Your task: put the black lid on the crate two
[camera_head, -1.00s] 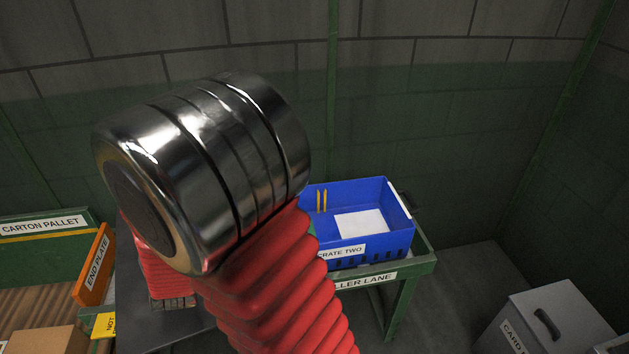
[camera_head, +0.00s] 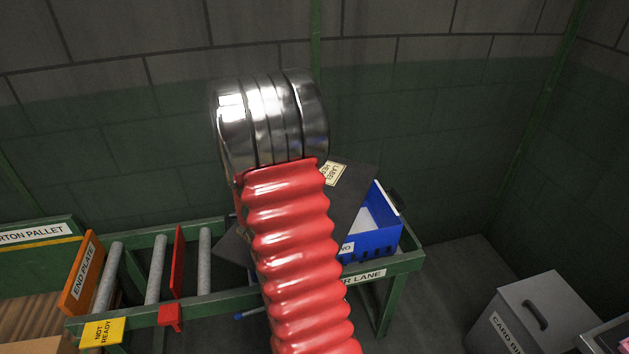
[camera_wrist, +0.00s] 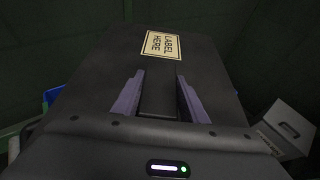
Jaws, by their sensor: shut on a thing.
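The black lid (camera_head: 352,203) is a flat dark panel with a cream "LABEL HERE" sticker. In the head view it spans behind my arm and overlaps the left part of the blue crate two (camera_head: 386,236). It looks raised and tilted; I cannot tell whether it touches the crate. In the wrist view the lid (camera_wrist: 105,85) fills the middle, and my gripper (camera_wrist: 160,76) is shut on it with purple fingers. My gripper is hidden behind my arm in the head view. A little blue of the crate shows at the left of the wrist view (camera_wrist: 52,94).
The green roller table (camera_head: 405,262) carries the crate at its right end. Grey rollers (camera_head: 157,268), a red upright plate (camera_head: 178,262) and an orange end plate (camera_head: 82,274) stand left. A grey card bin (camera_head: 535,310) stands on the floor at right.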

